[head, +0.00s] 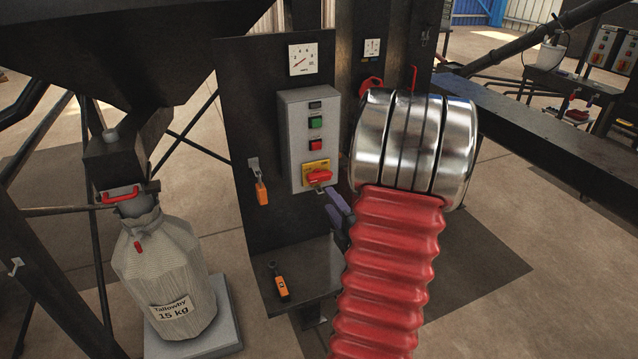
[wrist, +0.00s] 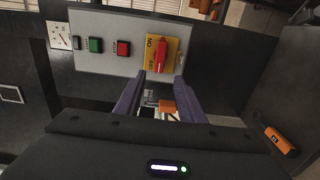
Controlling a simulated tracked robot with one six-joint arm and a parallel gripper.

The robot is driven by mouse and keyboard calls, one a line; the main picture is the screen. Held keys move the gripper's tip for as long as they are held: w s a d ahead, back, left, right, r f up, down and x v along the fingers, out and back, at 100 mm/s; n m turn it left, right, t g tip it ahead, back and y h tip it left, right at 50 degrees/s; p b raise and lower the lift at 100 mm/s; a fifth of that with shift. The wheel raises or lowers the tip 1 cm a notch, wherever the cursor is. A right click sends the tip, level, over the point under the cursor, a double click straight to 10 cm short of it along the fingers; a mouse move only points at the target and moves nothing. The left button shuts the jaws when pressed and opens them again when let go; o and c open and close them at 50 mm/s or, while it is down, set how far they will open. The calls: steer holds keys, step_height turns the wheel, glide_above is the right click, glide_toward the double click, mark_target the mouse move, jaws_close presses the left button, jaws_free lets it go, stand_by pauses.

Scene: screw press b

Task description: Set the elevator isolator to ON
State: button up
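A yellow isolator plate (head: 309,168) with a red rotary handle (head: 320,177) sits low on a grey control box. In the wrist view its handle (wrist: 162,54) stands upright beside ON and OFF lettering. I cannot tell surely which word it points to, and no elevator label is legible. My gripper (head: 335,202) shows its purple fingers just below and right of the isolator in the head view. In the wrist view my gripper (wrist: 161,78) is open, its fingertips apart near the plate's lower edge. Nothing is held between them, and the handle lies just beyond the tips.
The box carries a green button (head: 316,122) and a red button (head: 316,145). An orange padlock (head: 262,190) hangs left of the box. Another orange item (head: 281,288) lies on the shelf below. A filled sack (head: 165,270) stands at left. Other switch boxes (head: 603,46) are at far right.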

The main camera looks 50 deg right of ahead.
mark_target(316, 181)
steer(key=x, duration=1)
steer(key=shift+w+d, duration=0.1)
steer(key=shift+w, duration=0.05)
steer(key=shift+c, duration=0.2)
